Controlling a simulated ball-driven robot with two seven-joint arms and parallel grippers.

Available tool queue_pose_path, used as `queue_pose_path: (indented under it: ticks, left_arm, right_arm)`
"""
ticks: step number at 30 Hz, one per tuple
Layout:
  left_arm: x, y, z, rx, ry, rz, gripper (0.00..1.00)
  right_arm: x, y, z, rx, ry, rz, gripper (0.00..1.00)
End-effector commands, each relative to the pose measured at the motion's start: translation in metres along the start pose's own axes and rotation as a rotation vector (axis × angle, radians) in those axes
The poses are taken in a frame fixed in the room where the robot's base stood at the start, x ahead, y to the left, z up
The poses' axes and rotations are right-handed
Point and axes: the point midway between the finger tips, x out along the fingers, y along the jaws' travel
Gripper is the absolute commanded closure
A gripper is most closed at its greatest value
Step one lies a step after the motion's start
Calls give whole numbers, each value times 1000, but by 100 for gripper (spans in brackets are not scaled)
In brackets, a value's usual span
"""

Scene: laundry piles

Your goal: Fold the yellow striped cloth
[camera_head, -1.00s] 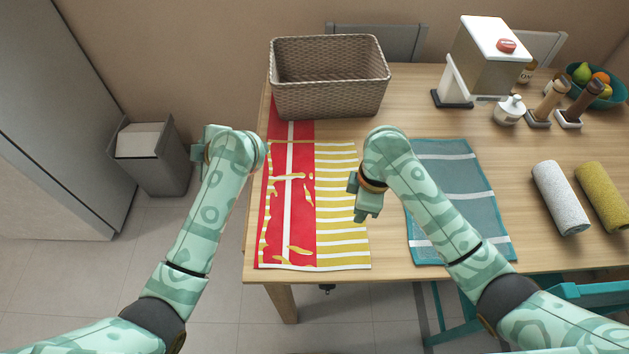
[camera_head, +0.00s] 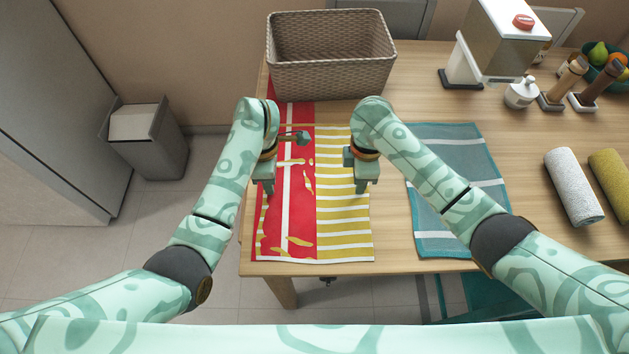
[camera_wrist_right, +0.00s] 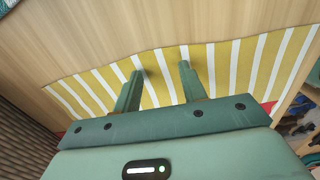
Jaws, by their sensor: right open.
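The yellow and white striped cloth (camera_head: 343,205) lies flat on the table, its right half uncovered. Its left half overlaps a red cloth with white stripes (camera_head: 300,212), and yellow patches show through the red. My left gripper (camera_head: 285,163) is open over the red area near the cloths' left side. My right gripper (camera_head: 355,170) is over the yellow cloth near its right edge. In the right wrist view the striped cloth (camera_wrist_right: 224,70) runs below my right gripper (camera_wrist_right: 160,75), whose fingers are apart with nothing between them. Whether the fingers touch the cloth is unclear.
A woven basket (camera_head: 330,60) stands behind the cloths, on the red cloth's far end. A teal cloth (camera_head: 461,185) lies to the right, then rolled white (camera_head: 574,187) and yellow (camera_head: 612,180) towels. Bare wood (camera_head: 390,225) separates the yellow and teal cloths.

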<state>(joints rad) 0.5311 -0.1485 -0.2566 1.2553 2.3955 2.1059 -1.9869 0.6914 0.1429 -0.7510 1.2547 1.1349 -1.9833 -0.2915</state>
Motion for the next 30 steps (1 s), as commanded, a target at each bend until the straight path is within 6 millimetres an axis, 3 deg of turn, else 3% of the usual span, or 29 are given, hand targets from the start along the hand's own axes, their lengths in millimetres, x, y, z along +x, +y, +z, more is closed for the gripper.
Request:
queue_pose_path:
  ticks: [11,20,30]
  left_arm:
    - [7,0,0,0,0,-3,58]
    - [5,0,0,-1,1,-3,100]
    - [5,-1,0,-1,1,-4,100]
  right_arm:
    - [7,0,0,1,1,-3,58]
    - [5,-1,0,1,0,-3,100]
    - [5,-1,0,1,0,-4,100]
